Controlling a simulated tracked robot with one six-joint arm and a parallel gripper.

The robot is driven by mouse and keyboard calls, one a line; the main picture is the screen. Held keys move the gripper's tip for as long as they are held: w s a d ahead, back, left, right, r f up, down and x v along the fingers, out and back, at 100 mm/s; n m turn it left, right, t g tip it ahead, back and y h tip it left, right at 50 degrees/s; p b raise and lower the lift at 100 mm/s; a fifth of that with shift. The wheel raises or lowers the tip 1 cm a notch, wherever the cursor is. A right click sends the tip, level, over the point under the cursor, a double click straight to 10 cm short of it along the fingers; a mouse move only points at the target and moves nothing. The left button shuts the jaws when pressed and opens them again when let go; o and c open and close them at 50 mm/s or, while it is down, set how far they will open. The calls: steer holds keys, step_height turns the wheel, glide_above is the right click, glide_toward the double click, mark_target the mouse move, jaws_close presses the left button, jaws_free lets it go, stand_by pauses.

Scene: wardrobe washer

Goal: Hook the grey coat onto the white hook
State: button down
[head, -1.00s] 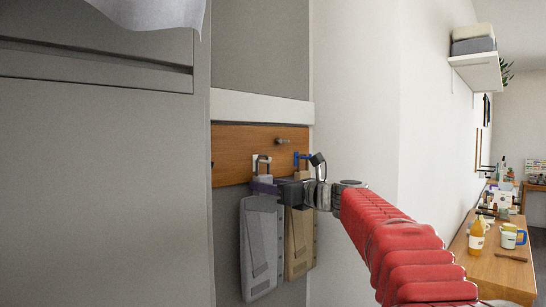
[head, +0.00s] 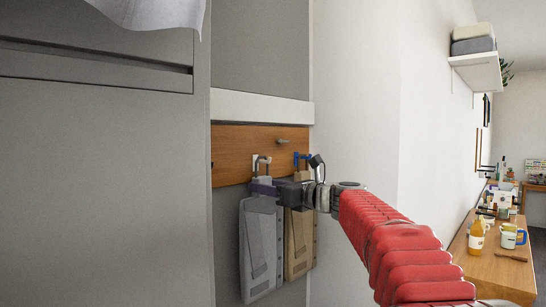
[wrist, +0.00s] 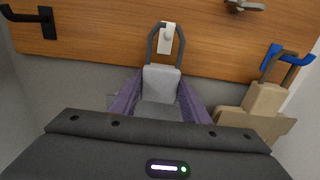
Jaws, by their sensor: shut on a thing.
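The grey coat (head: 261,250) hangs in front of the grey panel below the wooden board in the head view. My gripper (head: 265,187) is shut on its narrow neck; in the wrist view, its purple fingers (wrist: 161,88) lie on both sides of the grey neck block (wrist: 161,82). The white hook (wrist: 167,38) is on the board, and the coat's dark loop (wrist: 153,50) surrounds it in the wrist picture. The loop's top passes close to the hook's upper end; I cannot tell whether it rests on the hook. In the head view the hook (head: 255,160) is partly hidden by the loop.
A tan coat (head: 299,245) hangs close on the right, by a blue hook (wrist: 290,55). A black hook (wrist: 45,20) is on the left and a metal hook (wrist: 243,5) higher up. A grey cabinet (head: 100,190) stands left; a white wall (head: 360,100) is right.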

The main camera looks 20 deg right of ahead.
steer(key=shift+f, duration=0.1)
steer(key=c, duration=1.4)
jaws_free()
steer(key=o, duration=0.5)
steer(key=shift+f, duration=0.1)
steer(key=v, duration=1.4)
steer(key=shift+w, duration=0.1)
